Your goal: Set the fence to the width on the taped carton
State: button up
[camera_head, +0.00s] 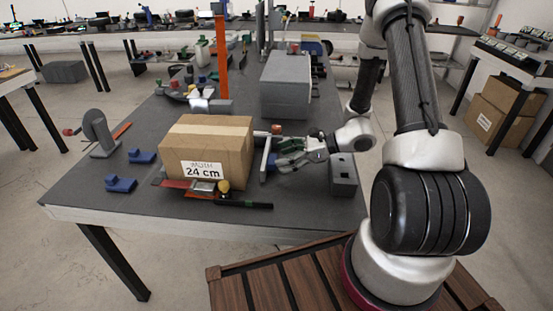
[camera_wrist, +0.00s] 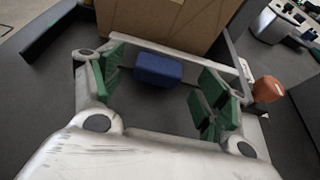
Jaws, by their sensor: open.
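The taped carton (camera_head: 205,150) stands on the dark worktable, with a white label (camera_head: 203,170) reading "WIDTH 24 cm" on its near face. In the wrist view the carton (camera_wrist: 165,22) fills the top. A pale upright bar (camera_head: 265,158), likely the fence, stands just right of the carton; a pale bar also crosses the wrist view (camera_wrist: 190,52) in front of the carton. My gripper (camera_head: 290,155) is right of this bar. Its green-padded fingers (camera_wrist: 165,88) are spread apart, with a blue block (camera_wrist: 159,69) seen between them; I cannot tell contact.
A grey box (camera_head: 286,85) stands behind my gripper, and a smaller grey block (camera_head: 343,174) to its right. Two blue pieces (camera_head: 121,184) and a grey stand (camera_head: 99,134) are at left. An orange post (camera_head: 221,52) rises behind the carton.

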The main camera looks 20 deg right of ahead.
aim_at(267, 157)
jog(key=shift+x, duration=1.4)
jog(key=c, duration=1.5)
jog(key=shift+o, duration=0.2)
jog(key=a, duration=0.1)
jog(key=w+a, duration=0.1)
jog(key=a, duration=0.1)
jog(key=shift+w+a, duration=0.3)
jog(key=shift+a, duration=0.05)
jog(key=o, duration=1.5)
jog(key=shift+c, duration=0.2)
jog(key=shift+d, duration=0.1)
